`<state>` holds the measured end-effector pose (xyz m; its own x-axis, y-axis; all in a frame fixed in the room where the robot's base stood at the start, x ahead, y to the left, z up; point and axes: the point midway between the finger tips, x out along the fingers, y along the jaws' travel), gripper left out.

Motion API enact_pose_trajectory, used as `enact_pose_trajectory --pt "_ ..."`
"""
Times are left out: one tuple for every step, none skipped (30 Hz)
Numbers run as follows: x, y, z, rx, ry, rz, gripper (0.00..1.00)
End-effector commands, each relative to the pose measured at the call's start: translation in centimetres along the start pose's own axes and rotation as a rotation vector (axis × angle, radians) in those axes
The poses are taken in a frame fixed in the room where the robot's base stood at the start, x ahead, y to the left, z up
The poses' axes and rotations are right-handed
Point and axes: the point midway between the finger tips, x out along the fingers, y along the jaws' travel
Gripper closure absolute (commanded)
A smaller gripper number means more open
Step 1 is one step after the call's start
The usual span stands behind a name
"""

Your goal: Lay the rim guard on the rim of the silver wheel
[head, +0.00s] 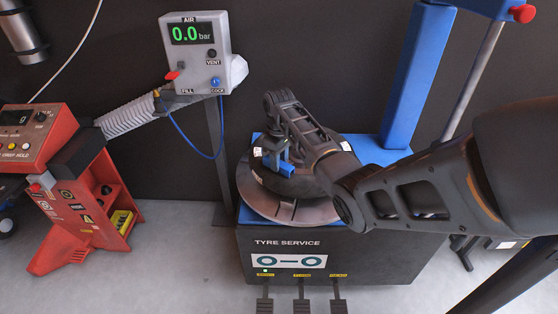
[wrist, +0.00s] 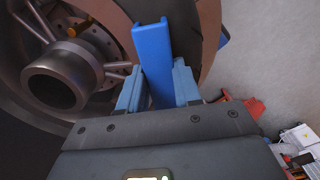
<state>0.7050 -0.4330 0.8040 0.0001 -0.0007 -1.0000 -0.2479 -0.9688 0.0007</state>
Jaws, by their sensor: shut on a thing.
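My gripper (wrist: 158,86) is shut on the rim guard (wrist: 153,58), a blue U-shaped channel that stands out beyond the two blue fingers. In the head view my gripper (head: 281,160) is over the wheel on the tyre machine, and the arm hides part of it. The wheel (head: 262,177) lies flat with a dark tyre around it. In the wrist view the wheel's grey hub (wrist: 62,80), spokes and a brake disc show to the left of the guard. I cannot tell whether the guard touches the rim.
The dark tyre machine (head: 335,258) has pedals in front and a blue post (head: 418,75) behind. An air gauge box (head: 203,50) with a blue hose stands to the left. A red machine (head: 80,205) is at far left. The floor between is clear.

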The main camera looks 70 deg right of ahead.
Motion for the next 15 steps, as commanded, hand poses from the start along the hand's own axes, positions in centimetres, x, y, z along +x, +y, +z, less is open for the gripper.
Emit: enact_pose_trajectory --pt "0.23 -0.03 0.01 0.0 -0.001 -0.001 0.96" --pt "0.14 -0.02 0.01 0.0 0.0 0.0 0.64" --pt "0.13 -0.02 0.01 0.0 0.0 0.0 0.6" --pt "0.13 -0.02 0.01 0.0 0.0 0.0 0.57" --pt "0.13 -0.02 0.02 0.0 -0.001 0.0 0.54" --pt "0.13 -0.02 0.02 0.0 -0.001 0.0 0.51" --pt "0.13 -0.02 0.02 0.0 -0.001 0.0 0.48" --pt "0.13 -0.02 0.02 0.0 -0.001 0.0 0.45" --pt "0.13 -0.02 0.02 0.0 -0.001 0.0 0.41" --pt "0.13 -0.02 0.02 0.0 -0.001 0.0 0.41" --pt "0.13 -0.02 0.02 0.0 -0.001 -0.001 0.41" --pt "0.12 -0.02 0.02 0.0 -0.001 0.0 0.41" --pt "0.12 -0.02 0.02 0.0 -0.001 0.0 0.41" --pt "0.12 -0.02 0.02 0.0 -0.001 0.0 0.41" --pt "0.11 -0.02 0.02 0.0 -0.001 0.0 0.41"
